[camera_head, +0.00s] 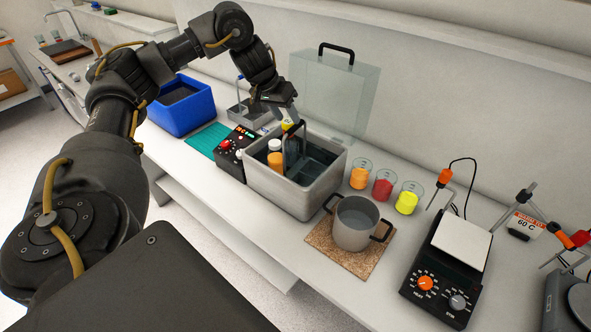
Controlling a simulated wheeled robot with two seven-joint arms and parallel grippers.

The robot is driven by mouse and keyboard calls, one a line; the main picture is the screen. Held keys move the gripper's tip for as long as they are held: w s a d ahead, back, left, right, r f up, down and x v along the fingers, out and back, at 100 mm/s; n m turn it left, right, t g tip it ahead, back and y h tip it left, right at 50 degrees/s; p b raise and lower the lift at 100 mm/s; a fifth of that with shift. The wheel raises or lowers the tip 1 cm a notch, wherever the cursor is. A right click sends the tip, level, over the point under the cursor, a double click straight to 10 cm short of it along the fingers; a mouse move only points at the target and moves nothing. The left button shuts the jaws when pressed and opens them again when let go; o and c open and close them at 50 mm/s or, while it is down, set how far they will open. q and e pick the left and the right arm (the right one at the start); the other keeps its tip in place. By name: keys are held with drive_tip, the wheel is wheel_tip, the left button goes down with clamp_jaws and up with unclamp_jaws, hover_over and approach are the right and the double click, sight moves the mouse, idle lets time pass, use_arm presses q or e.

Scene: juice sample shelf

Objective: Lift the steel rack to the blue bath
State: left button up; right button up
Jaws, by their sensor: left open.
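The blue bath (180,118) stands on the bench at the left, with dark liquid inside. A grey water bath (322,190) stands at the middle. In it is what looks like the steel rack (292,147), with a dark upright handle and bottles with white and orange parts beside it; its lower part is hidden by the bath wall and water. My left gripper (290,117) is open, pointing down over the grey bath, close to the top of the handle. Whether it touches the handle I cannot tell. My right gripper is not in view.
A clear lid (335,90) stands upright behind the grey bath. A green mat (207,139) and a small steel tray (258,116) lie between the baths. A pot (355,228), three coloured beakers (384,187) and a hot plate (447,265) stand to the right.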

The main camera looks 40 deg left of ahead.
sight(294, 126)
use_arm(q)
drive_tip(key=shift+w+f, duration=0.2)
drive_tip(key=shift+f, duration=0.1)
drive_tip(key=p+x, duration=0.2)
drive_tip(key=x, duration=0.1)
drive_tip(key=p+x, duration=0.1)
drive_tip(key=shift+w+a, duration=0.3)
drive_tip(key=shift+w, duration=0.1)
drive_tip(key=shift+w+f, duration=0.15)
drive_tip(key=shift+f, duration=0.35)
drive_tip(key=shift+d+r, duration=0.1)
clamp_jaws()
drive_tip(key=shift+r, duration=0.1)
